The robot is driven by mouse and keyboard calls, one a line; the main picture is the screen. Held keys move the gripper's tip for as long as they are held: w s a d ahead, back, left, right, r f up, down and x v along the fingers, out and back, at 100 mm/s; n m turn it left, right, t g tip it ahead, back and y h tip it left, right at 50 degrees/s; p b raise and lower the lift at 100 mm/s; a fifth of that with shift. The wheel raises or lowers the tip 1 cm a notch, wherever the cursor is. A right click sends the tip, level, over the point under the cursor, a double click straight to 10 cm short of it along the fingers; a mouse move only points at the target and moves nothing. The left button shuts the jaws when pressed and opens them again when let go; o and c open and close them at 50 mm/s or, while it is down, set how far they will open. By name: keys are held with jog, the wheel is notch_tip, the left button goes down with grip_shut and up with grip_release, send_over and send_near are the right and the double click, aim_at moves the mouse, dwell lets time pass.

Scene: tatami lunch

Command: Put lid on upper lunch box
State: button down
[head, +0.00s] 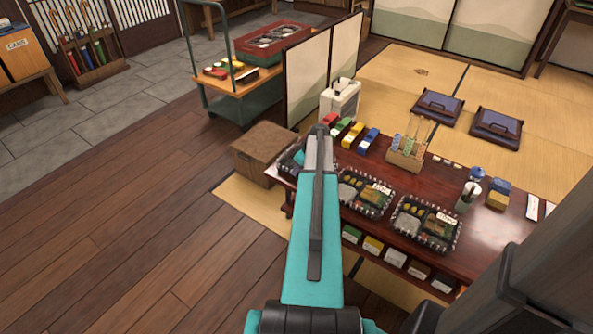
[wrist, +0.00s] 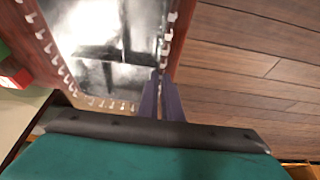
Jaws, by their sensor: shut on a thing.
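My gripper (head: 321,140) is at the near left end of the low dark red table in the head view. In the wrist view its dark fingers (wrist: 161,98) are shut on the right edge of a clear, shiny lid (wrist: 110,35) with a toothed rim. Dark dividers show through the lid. The upper lunch box (head: 291,161) is at the table's left end, mostly hidden behind my arm. I cannot tell whether the lid touches it. Two more filled lunch boxes stand to its right, a middle one (head: 364,194) and a right one (head: 425,223).
The low table (head: 480,238) also carries colored cartons (head: 368,138), a wooden holder (head: 405,158) and a dark cup (head: 467,197). A brown box (head: 262,152) stands by its left end. A folding screen (head: 307,75) stands behind. Wooden floor (head: 130,220) is clear at left.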

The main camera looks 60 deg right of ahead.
jog(key=shift+f, duration=0.2)
dwell(0.3)
dwell(0.3)
jog(key=c, duration=1.3)
grip_release()
jog(key=shift+r, duration=0.15)
notch_tip(320, 180, up, 8)
jog(key=p, duration=0.4)
dwell(0.4)
jog(key=shift+c, duration=0.5)
